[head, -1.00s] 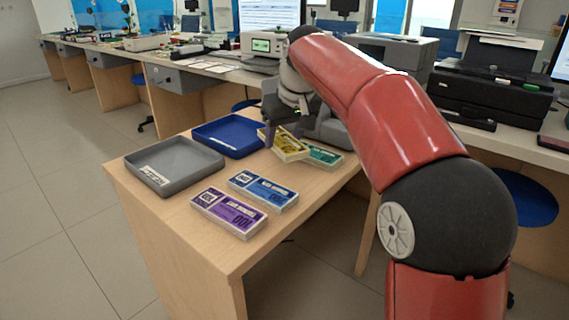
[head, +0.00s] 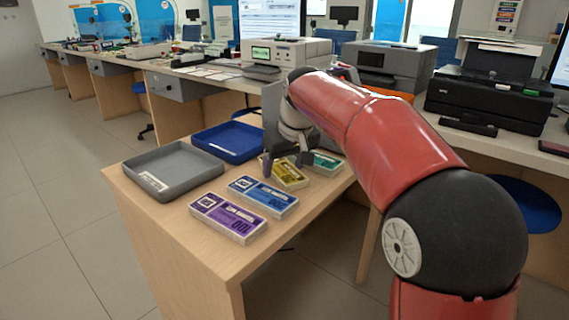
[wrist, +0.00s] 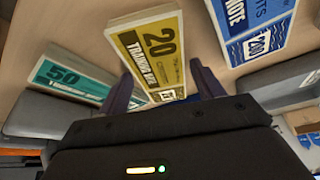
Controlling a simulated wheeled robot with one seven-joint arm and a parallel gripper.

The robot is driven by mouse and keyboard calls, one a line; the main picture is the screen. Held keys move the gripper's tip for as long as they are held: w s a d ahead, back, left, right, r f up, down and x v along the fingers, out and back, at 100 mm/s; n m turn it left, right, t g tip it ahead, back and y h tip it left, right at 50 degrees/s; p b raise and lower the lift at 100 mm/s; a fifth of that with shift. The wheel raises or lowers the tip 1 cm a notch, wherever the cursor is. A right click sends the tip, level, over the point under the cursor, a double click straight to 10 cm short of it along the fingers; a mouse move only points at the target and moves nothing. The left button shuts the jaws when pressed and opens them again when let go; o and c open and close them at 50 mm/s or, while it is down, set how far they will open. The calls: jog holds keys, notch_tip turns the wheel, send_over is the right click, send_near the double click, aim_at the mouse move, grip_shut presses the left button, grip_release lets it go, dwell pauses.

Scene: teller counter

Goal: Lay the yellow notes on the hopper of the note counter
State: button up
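The yellow notes (head: 289,173) are a flat banded bundle on the wooden counter, between the blue notes and the teal notes. In the wrist view the yellow bundle (wrist: 155,55), marked 20, runs between my two fingers. My gripper (head: 286,162) is low over the bundle and open, with one finger beside each long edge (wrist: 163,85).
Blue notes (head: 263,197), purple notes (head: 228,217) and teal notes (head: 326,163) lie close by. A grey tray (head: 172,188) and a blue tray (head: 235,155) stand to the left. A grey printer (head: 392,68) and a black printer (head: 490,92) stand at the back right.

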jog(key=shift+o, duration=0.6)
jog(key=shift+r, duration=0.3)
jog(key=p+v, duration=0.1)
jog(key=v, duration=1)
jog(key=shift+s+d+r+p, duration=0.15)
jog(key=shift+s+r+p, duration=0.15)
jog(key=shift+p, duration=0.1)
